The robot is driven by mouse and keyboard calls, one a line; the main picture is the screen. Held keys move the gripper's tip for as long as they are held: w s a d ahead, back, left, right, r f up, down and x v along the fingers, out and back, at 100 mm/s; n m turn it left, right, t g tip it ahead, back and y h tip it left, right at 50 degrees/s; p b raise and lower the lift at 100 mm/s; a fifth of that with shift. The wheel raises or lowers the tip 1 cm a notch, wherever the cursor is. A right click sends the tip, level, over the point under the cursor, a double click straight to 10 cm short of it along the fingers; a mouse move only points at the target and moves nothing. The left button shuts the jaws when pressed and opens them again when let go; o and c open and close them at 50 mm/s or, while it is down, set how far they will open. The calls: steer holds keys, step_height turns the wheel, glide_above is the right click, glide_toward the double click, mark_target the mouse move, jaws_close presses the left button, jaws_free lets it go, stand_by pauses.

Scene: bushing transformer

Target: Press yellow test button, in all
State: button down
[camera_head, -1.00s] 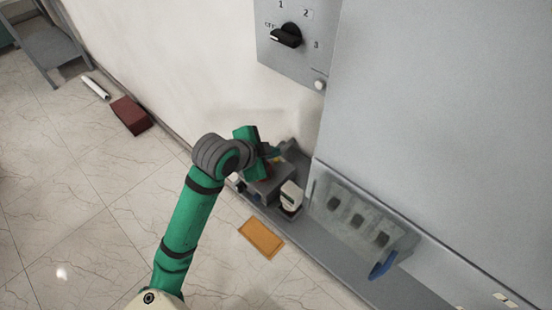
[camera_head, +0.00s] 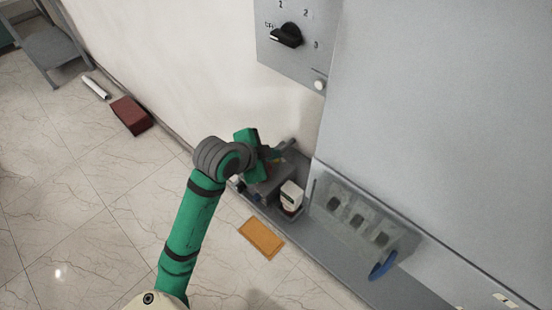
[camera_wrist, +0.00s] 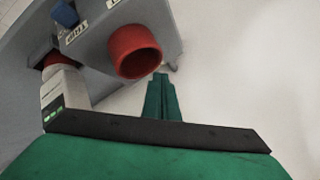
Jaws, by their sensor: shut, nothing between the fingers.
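My gripper (camera_wrist: 160,92) is shut and empty in the wrist view, its green fingertips just below a red round cap (camera_wrist: 134,52) on a grey box (camera_wrist: 105,28). I cannot tell whether they touch the cap. A blue part (camera_wrist: 65,14) and small white labels are also on that box. No yellow test button shows in the wrist view. In the head view my gripper reaches down to a grey device (camera_head: 266,186) on the ledge by the wall. My wrist hides much of the device, and I cannot make out a yellow button there.
A white unit (camera_head: 291,196) stands beside the device, and also shows in the wrist view (camera_wrist: 64,98). A clear-covered panel (camera_head: 345,208) with a blue handle is to the right. A rotary switch (camera_head: 287,36) is on the wall above. An orange plate (camera_head: 261,238) lies on the floor.

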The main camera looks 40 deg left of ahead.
mark_target(274, 164)
steer(key=shift+f, duration=0.35)
stand_by(0.7)
steer(key=shift+r, duration=0.8)
steer(key=shift+r, duration=2.5)
